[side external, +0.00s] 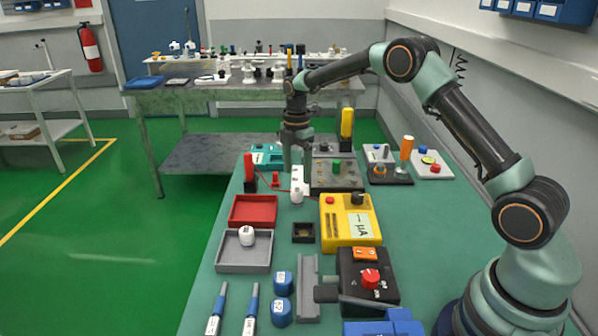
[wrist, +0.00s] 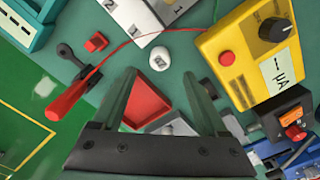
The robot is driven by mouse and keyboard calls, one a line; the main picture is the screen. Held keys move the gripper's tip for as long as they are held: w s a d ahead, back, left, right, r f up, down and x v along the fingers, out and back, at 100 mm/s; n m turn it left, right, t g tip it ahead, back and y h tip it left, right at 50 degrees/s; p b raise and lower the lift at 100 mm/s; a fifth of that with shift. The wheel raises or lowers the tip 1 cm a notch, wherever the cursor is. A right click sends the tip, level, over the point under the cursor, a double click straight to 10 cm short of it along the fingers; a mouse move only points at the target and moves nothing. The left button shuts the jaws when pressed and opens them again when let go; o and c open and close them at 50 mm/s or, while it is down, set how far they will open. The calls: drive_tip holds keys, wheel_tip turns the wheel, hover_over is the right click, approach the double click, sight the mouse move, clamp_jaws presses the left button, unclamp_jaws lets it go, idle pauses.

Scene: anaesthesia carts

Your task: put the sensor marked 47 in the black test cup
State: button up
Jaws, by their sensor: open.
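A white domed sensor (side external: 297,197) stands on the green bench beyond the red tray; it also shows in the wrist view (wrist: 159,60), ahead of the fingertips. Another white sensor (side external: 247,236) stands in the grey tray (side external: 230,264). Both carry dark marks too small to read surely. Two blue capped pieces (side external: 283,284) with white labels stand at the front; I cannot read their labels. The small black square cup (side external: 303,239) is right of the red tray. My gripper (side external: 297,170) is open, empty, and above the bench; its spread fingers show in the wrist view (wrist: 160,74).
The red tray (side external: 253,224) and a red-handled lever (side external: 249,168) are left of the gripper. A yellow meter (side external: 350,220) is right of the cup. A black box with a red knob (side external: 368,280) stands nearer. A red wire crosses near the far sensor.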

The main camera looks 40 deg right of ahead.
sight(297, 190)
drive_tip(key=shift+f, duration=2.75)
clamp_jaws()
